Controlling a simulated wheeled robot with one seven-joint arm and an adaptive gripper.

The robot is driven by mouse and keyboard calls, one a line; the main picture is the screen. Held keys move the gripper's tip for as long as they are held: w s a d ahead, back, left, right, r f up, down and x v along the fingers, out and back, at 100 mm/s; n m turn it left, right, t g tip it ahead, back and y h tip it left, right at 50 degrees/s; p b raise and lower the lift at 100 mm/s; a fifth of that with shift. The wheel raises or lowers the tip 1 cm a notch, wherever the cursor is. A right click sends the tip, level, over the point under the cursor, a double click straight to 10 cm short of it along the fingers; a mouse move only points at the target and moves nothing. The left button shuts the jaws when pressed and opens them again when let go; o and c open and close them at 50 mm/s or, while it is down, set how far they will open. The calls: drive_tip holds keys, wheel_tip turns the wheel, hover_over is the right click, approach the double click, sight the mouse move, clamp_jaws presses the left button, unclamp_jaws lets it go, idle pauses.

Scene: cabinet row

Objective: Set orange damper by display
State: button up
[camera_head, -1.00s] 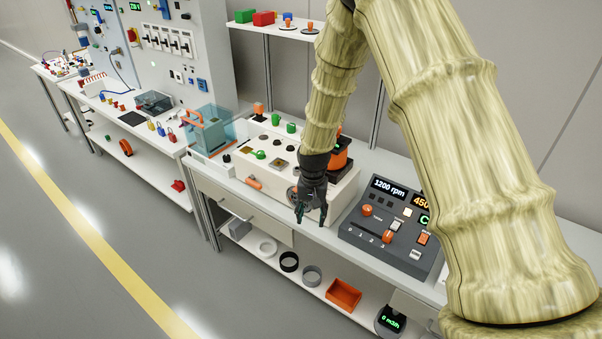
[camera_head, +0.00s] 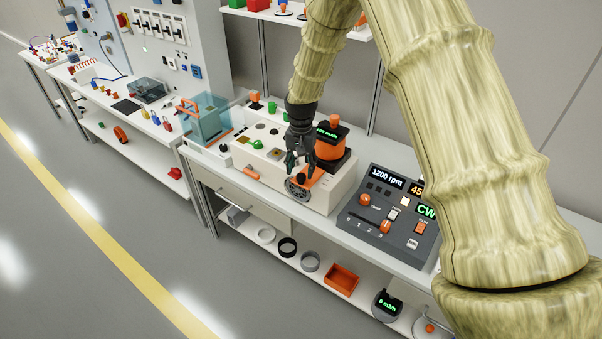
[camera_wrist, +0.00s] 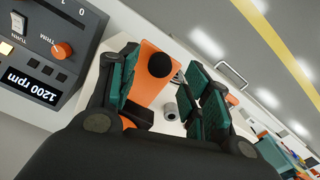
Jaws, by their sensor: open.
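The orange damper (camera_head: 315,178) is a flat orange piece at the front right of the cream housing (camera_head: 343,190), partly hidden by my gripper in the head view. In the wrist view it shows as an orange bar (camera_wrist: 150,82) with a round black knob (camera_wrist: 160,65). My gripper (camera_head: 300,168) is open, pointing down close over it. In the wrist view the orange bar lies between the open fingers (camera_wrist: 162,95); contact cannot be told. A small display (camera_head: 327,131) with green characters sits on the black-topped orange unit (camera_head: 330,150) just behind; its reading is too small to tell.
A dark control panel (camera_head: 388,215) reading 1200 rpm stands close on the right. Another green display (camera_head: 388,304) is on the lower shelf beside an orange bin (camera_head: 341,280). A clear-sided box (camera_head: 207,120) stands left. The floor in front is free.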

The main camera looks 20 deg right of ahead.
sight(301, 175)
drive_tip(key=shift+f+p, duration=0.65)
drive_tip(key=shift+f, duration=1.5)
drive_tip(key=shift+c, duration=0.5)
clamp_jaws()
